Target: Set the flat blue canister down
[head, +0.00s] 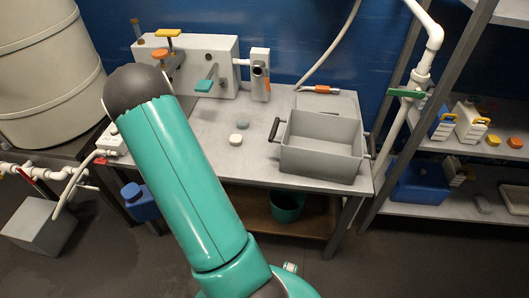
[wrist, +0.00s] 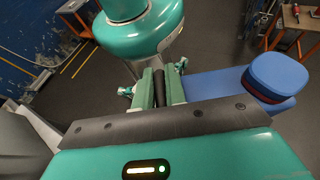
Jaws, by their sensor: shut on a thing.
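The flat blue canister (wrist: 218,84) is in my gripper (wrist: 160,88) in the wrist view. Its body reaches out to the right of the teal fingers, and its round blue cap (wrist: 277,75) has a dark red band under it. The fingers are shut on it, and they hide part of the body. In the head view a blue canister (head: 139,203), apparently the same one, shows left of my teal arm, lower than the tabletop and in front of the bench's left end. My arm hides my gripper there. I see no surface touching the canister's underside.
The grey bench (head: 225,160) has a grey open bin (head: 320,158) at its right and two small discs near its middle. A valve panel (head: 195,62) stands at the back. Shelves (head: 450,155) with canisters and a blue tub (head: 418,182) stand right.

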